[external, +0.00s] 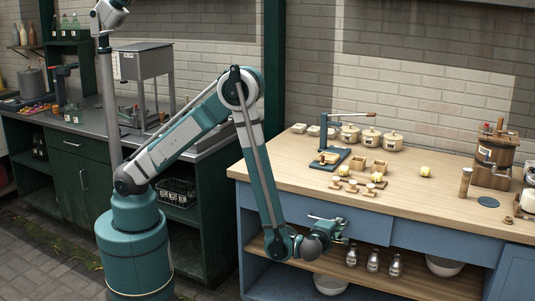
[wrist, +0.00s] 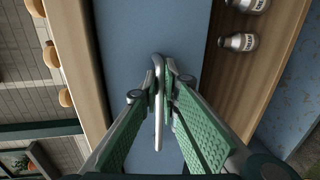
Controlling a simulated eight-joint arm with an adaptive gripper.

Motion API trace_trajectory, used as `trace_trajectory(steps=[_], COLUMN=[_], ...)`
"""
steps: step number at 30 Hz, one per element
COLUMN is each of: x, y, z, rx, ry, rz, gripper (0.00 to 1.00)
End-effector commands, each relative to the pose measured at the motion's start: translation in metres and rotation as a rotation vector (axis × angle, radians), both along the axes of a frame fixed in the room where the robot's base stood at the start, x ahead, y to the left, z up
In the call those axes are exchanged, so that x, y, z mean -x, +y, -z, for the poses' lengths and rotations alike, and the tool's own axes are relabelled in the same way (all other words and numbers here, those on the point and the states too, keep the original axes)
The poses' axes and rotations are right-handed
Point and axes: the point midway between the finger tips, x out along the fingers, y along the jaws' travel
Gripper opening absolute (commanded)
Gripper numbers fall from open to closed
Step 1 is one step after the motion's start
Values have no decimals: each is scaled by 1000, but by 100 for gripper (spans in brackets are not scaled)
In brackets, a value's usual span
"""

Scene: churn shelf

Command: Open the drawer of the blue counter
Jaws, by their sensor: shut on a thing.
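The blue counter (external: 243,215) has a wooden top and a blue drawer front (external: 372,222) under its edge; the drawer front (wrist: 125,50) fills the middle of the wrist view. A metal bar handle (wrist: 158,125) is on it, and the handle (external: 322,218) also shows in the external view. My gripper (external: 341,232) is at this drawer front, and in the wrist view its green-padded fingers (wrist: 165,78) are closed around the handle near its upper end. The drawer front looks about flush with the counter; any small gap is too small to tell.
An open shelf (external: 390,272) below the drawer holds several metal-capped bottles (external: 373,260) and white bowls (external: 444,266). The wooden top (external: 440,205) carries jars, small boxes and a wooden churn (external: 494,160). A dark green counter (external: 80,150) stands at the left.

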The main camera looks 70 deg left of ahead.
Motion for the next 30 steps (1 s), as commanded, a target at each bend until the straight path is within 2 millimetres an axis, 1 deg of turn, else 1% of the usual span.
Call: trace_trajectory(steps=[5,11,17,30], x=[8,29,58,132], y=[-9,-30,-60,-134], z=[0,0,0,0], rx=[0,0,0,-1], ry=[0,0,0,-1], rz=[1,3,3,4], gripper=[0,0,0,0])
